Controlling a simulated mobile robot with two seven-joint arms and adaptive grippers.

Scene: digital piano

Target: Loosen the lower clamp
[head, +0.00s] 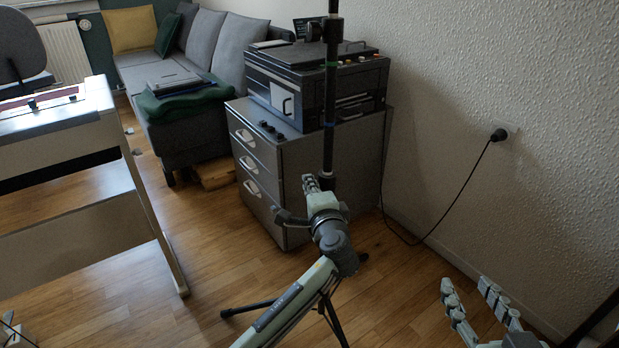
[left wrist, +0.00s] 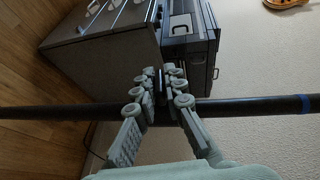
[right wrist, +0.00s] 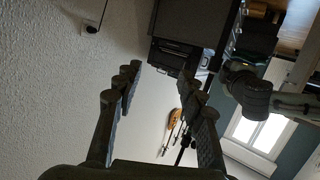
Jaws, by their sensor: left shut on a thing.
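A black stand pole (head: 330,95) rises upright from splayed dark legs (head: 250,308), with a green band and a blue band on it. My left gripper (head: 312,184) is low on the pole. In the left wrist view the pole (left wrist: 250,107) runs sideways, and my left gripper (left wrist: 162,85) is shut on a small dark part at the pole, which I take as the lower clamp (left wrist: 160,86). The fingers hide most of the clamp. My right gripper (head: 484,298) is open and empty, apart from the stand; its spread fingers show in the right wrist view (right wrist: 158,76).
A grey drawer cabinet (head: 310,170) carrying a black machine (head: 275,85) stands close behind the pole. The white wall (head: 450,80) with a plugged cable (head: 460,190) is at the right. A piano-like keyboard stand (head: 130,170) is at the left. Wood floor lies between.

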